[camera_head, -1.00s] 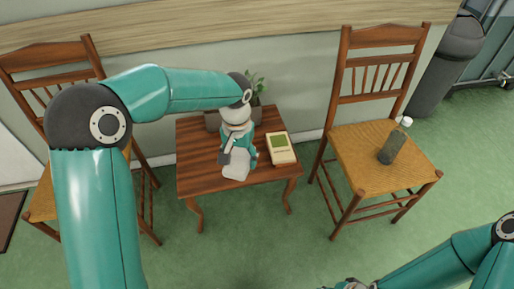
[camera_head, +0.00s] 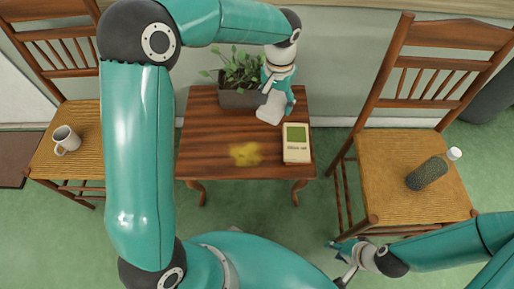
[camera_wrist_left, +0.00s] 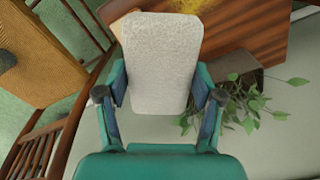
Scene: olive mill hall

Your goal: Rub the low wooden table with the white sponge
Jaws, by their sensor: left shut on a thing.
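The low wooden table (camera_head: 205,135) stands against the wall, with a yellow smear (camera_head: 245,154) on the front middle of its top. My left gripper (camera_head: 277,102) is shut on the white sponge (camera_head: 269,110), over the back right part of the table. In the left wrist view the sponge (camera_wrist_left: 160,60) sits between both fingers (camera_wrist_left: 160,98), with the smear beyond it. I cannot tell whether the sponge touches the tabletop. My right gripper (camera_head: 342,262) is empty, its fingers apart, low in front of the table to the right.
A potted plant (camera_head: 240,98) stands at the table's back, close to the left gripper. A cream box with a green panel (camera_head: 296,144) lies at the right edge. A chair with a mug (camera_head: 66,140) is on the left; a chair with a dark bottle (camera_head: 428,174) is on the right.

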